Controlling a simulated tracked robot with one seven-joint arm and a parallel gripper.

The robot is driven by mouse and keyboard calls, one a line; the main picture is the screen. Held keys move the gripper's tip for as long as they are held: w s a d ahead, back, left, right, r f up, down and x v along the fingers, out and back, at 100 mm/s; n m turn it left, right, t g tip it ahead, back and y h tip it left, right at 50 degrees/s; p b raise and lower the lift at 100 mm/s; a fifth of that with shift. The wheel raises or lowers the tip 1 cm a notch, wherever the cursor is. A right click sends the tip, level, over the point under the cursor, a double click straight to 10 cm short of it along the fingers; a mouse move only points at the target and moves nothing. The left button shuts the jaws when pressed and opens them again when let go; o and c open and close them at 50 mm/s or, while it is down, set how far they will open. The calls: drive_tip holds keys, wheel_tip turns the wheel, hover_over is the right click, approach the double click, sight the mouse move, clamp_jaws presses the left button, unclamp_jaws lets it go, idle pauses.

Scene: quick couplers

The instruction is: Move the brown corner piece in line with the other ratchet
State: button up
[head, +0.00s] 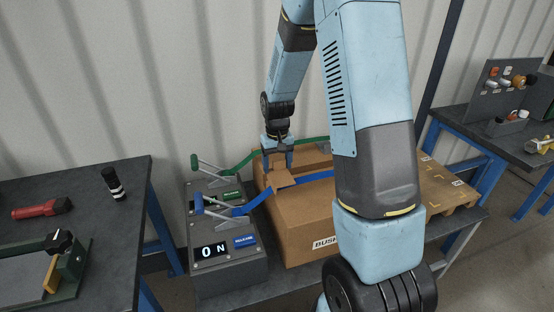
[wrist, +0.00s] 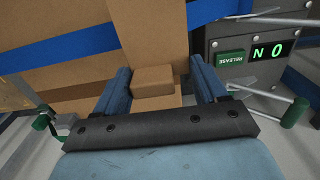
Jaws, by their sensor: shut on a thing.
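My gripper (head: 277,164) points down over the left top edge of the large cardboard box (head: 300,232). It is shut on the brown corner piece (head: 285,179), which also shows between the fingers in the wrist view (wrist: 153,80). The piece is close beside the blue strap (head: 316,176); whether it touches the strap or box is unclear. The blue-strap ratchet (head: 212,208) is nearer the camera, on a grey unit with a display reading 0 N (head: 209,252). The green-strap ratchet (head: 207,167) is farther back. Its strap (head: 242,162) runs onto the box behind my gripper.
A dark workbench (head: 85,200) at left holds a red torch (head: 42,209), a black-and-white cylinder (head: 114,184) and a green clamp fixture (head: 72,262). A pallet (head: 445,188) lies right of the box, partly behind my arm. Another bench (head: 500,135) stands at far right.

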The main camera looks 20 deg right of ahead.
sight(277, 169)
drive_tip(key=shift+f, duration=1.8)
drive_tip(key=shift+f, duration=2.2)
idle(1.5)
drive_tip(key=o, duration=0.9)
drive_tip(key=shift+o, duration=0.2)
wheel_tip(277, 169, up, 14)
drive_tip(key=shift+f, duration=0.2)
